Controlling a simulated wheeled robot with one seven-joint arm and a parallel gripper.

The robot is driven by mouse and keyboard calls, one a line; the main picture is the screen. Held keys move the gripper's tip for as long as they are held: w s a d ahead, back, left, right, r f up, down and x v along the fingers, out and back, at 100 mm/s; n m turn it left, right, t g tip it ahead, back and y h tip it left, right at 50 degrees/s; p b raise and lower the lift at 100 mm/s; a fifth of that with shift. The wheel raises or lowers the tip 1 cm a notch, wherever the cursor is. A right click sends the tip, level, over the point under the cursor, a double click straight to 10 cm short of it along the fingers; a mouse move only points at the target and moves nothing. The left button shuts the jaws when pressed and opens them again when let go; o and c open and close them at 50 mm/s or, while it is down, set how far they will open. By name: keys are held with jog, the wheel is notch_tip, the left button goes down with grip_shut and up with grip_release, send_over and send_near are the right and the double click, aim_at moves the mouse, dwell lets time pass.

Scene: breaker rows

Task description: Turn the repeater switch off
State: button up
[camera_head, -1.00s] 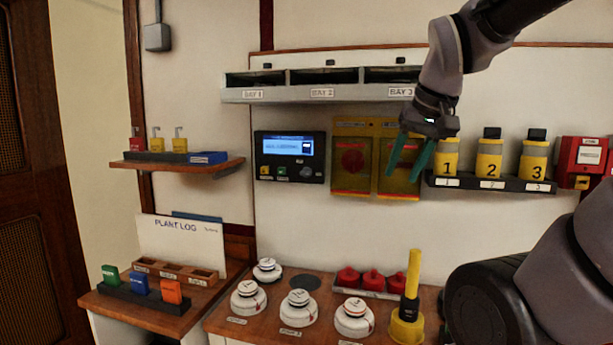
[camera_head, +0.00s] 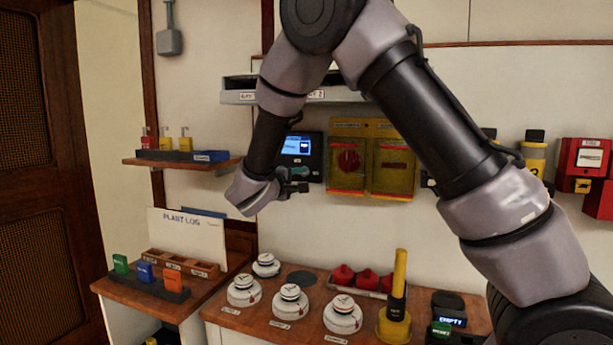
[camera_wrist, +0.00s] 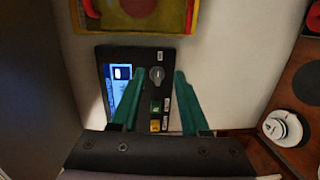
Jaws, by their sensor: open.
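The black wall panel with a lit blue screen (camera_head: 297,146) is partly hidden by my arm in the head view. In the wrist view the panel (camera_wrist: 118,58) shows turned on its side, with a round grey rotary switch (camera_wrist: 157,75), a green button (camera_wrist: 155,107) and a yellow button (camera_wrist: 155,125). No legible label tells whether this switch is the repeater switch. My gripper (camera_wrist: 160,72) is open and empty, its green fingers on either side of the switch in the picture. Whether they touch the panel cannot be told. In the head view my gripper (camera_head: 292,186) is at the panel's lower edge.
Two yellow-framed covers (camera_head: 371,158) hang right of the panel. The bay shelf (camera_head: 238,97) is above. A wooden bench (camera_head: 300,330) below carries white round detectors (camera_head: 290,300), red items (camera_head: 367,279) and a yellow-and-black tool (camera_head: 398,290). A small shelf (camera_head: 175,163) is on the left.

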jog(key=w+n+t+y, duration=0.1)
jog(key=w, duration=0.9)
jog(key=shift+d+f+n, duration=0.15)
jog(key=shift+f+n, duration=0.15)
jog(key=shift+s, duration=0.1)
grip_shut()
